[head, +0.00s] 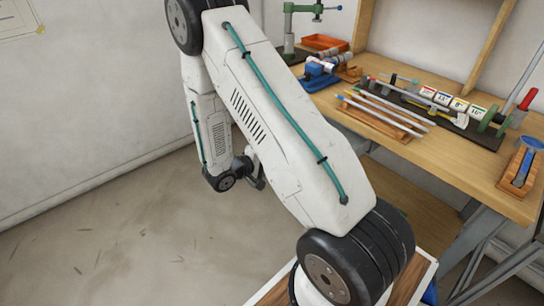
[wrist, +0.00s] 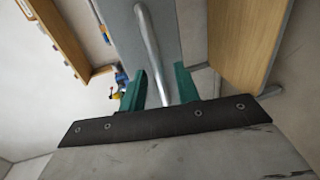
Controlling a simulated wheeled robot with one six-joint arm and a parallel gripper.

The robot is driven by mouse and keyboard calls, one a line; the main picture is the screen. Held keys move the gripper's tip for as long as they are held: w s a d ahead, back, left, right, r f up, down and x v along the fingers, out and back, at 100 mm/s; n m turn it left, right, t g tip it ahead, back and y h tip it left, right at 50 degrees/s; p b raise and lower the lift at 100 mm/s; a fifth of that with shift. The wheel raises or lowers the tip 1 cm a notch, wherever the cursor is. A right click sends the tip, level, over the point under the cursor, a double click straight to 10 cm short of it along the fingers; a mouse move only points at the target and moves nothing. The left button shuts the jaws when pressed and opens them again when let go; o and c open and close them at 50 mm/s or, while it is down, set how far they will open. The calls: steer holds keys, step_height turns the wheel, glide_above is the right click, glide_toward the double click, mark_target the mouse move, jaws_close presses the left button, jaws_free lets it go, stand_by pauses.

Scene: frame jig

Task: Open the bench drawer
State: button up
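The bench (head: 455,165) stands on the right in the head view. Its drawer front is hidden there behind my arm. In the wrist view a grey panel (wrist: 182,40), which looks like the drawer front, fills the top middle. A silver bar handle (wrist: 150,40) runs down it. My gripper (wrist: 160,72) has its two green fingers apart, one on each side of the lower end of the bar in the picture. Nothing shows pinched; whether the fingers reach around the bar is unclear. In the head view my gripper (head: 257,180) is small, dark and partly covered by my arm.
On the bench top are a green press (head: 289,30), an orange tray (head: 322,42), a blue vise (head: 318,72), rods on a rack (head: 385,112) and a jig (head: 450,115). A wooden board (wrist: 245,40) lies right of the panel in the wrist view. Floor at left is clear.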

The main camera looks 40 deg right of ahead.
steer(key=v, duration=0.8)
steer(key=shift+d, duration=0.1)
stand_by(0.4)
